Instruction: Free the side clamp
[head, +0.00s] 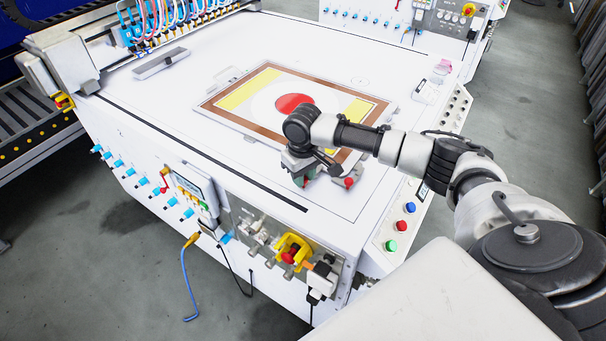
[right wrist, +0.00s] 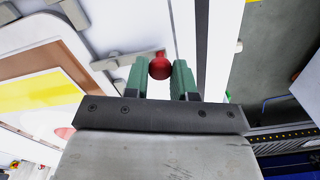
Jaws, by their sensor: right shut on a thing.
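My right gripper (head: 304,181) reaches down to the white table by the near edge of the framed screen (head: 226,116). In the right wrist view its green fingers (right wrist: 160,70) are shut on a red ball knob (right wrist: 160,66). Another grey clamp with a red knob (head: 348,183) sits just right of the gripper in the head view. My left gripper is not in view.
A print-head gantry (head: 150,30) stands at the far left. Push buttons (head: 403,220) line the right side panel, below my right arm. A yellow and red switch (head: 293,250) is on the front.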

